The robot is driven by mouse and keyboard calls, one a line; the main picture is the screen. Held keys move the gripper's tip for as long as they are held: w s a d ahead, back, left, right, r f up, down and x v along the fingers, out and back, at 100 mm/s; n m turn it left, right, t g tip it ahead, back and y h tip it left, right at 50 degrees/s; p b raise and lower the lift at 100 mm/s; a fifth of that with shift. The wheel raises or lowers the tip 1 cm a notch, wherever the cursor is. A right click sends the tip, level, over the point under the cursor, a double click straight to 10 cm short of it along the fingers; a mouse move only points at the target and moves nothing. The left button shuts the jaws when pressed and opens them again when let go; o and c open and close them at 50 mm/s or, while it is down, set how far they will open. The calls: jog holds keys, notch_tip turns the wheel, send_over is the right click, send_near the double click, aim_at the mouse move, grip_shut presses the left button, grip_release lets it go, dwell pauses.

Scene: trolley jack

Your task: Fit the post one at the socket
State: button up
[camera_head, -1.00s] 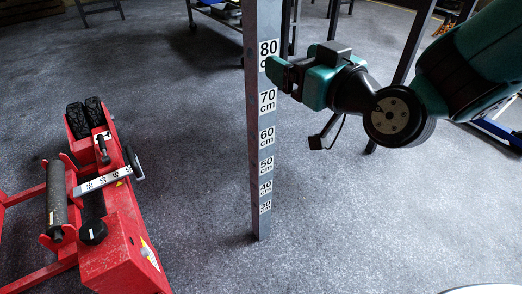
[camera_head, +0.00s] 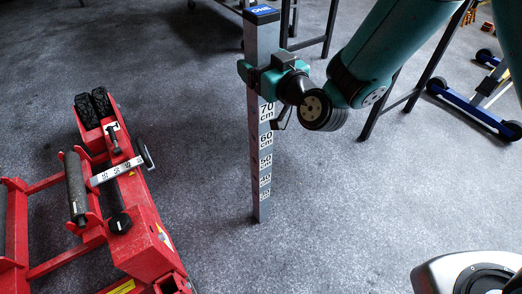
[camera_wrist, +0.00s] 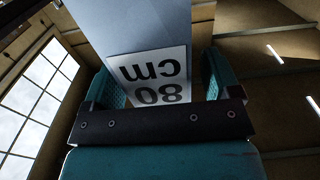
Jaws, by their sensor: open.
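The post (camera_head: 262,40) is a tall grey square bar with a cm scale and a blue label on top. It stands upright, its foot on the floor in the head view. My gripper (camera_head: 258,75) is at its upper part, over the 80 cm mark, with a finger on either side. In the wrist view the post (camera_wrist: 140,25) stands between the teal fingers (camera_wrist: 158,85); the right finger is apart from it, the left one looks very close. The jaws are open. I cannot make out a socket for certain.
A red trolley jack (camera_head: 150,240) with a black roller (camera_head: 76,188) and a scale strip (camera_head: 118,172) is at the left. A blue-footed stand (camera_head: 475,112) is at the right, table legs (camera_head: 330,28) behind. The floor between jack and post is clear.

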jog(key=shift+w+a, duration=0.2)
jog(key=shift+w, duration=0.1)
grip_shut()
jog(key=shift+w+r, duration=0.1)
jog(key=shift+r, duration=0.15)
